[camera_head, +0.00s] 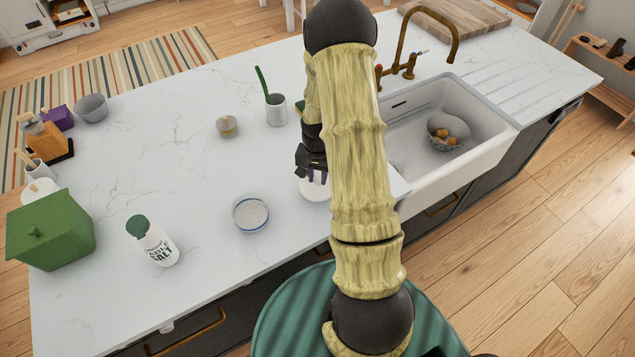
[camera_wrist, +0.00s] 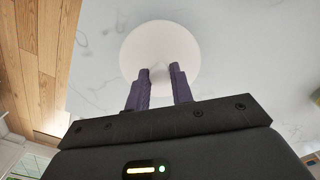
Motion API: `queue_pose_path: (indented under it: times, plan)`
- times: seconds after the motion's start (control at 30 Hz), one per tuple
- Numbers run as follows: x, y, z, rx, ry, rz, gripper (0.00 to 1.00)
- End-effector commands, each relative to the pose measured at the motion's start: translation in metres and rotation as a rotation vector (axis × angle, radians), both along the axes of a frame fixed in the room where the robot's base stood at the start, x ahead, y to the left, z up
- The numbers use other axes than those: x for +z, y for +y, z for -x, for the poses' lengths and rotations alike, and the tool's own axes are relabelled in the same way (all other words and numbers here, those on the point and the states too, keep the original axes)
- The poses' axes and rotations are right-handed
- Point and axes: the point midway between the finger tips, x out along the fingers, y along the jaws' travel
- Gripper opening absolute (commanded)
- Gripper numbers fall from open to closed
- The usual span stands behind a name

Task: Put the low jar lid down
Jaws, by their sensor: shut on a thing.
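The low jar lid (camera_wrist: 160,40) is a white round disc with a small knob between my fingertips in the wrist view. In the head view the lid (camera_head: 312,190) shows partly, low over the counter beside the sink, with my arm hiding its right side. My gripper (camera_wrist: 160,73) points down and is shut on the lid's knob; it also shows in the head view (camera_head: 314,176). I cannot tell whether the lid touches the counter. A low, round, open glass jar (camera_head: 251,214) with pale contents stands on the counter, left of the lid and apart from it.
The white marble counter (camera_head: 170,115) has clear room left of my gripper. The sink (camera_head: 470,125) is to the right, holding a bowl.

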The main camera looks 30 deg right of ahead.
Motion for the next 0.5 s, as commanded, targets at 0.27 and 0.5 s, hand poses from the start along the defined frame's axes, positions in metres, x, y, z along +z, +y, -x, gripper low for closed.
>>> queue_pose_path:
  times: [0.27,0.5]
  plan:
    - [-0.002,0.0,0.0,0.0,-0.001,0.001,0.01]
    - [-0.015,0.0,0.001,-0.001,0.003,-0.001,0.01]
